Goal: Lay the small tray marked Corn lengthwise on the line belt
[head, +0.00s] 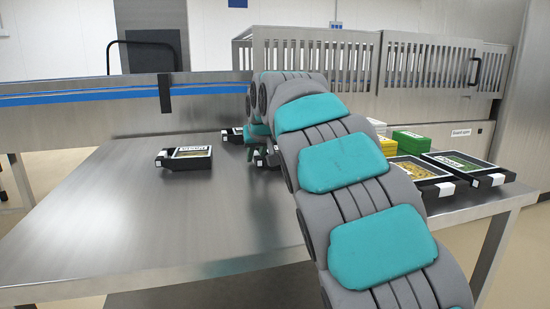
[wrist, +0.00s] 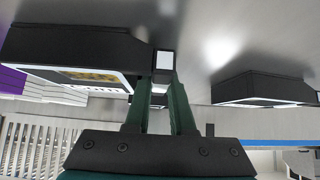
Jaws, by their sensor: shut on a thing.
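My gripper (wrist: 160,88) is shut on the pale end tab of a small black tray (wrist: 75,42) in the wrist view. Yellow contents and part of a label, which seems to read Corn, show on this tray. I cannot tell whether it touches the table.
Another small black tray (head: 187,158) lies on the steel table (head: 110,215), left of my arm. Two larger trays, one with green contents (head: 465,162), and yellow and green stacks (head: 411,142) stand right. A barred metal guard (head: 425,65) stands behind. The table's left front is clear.

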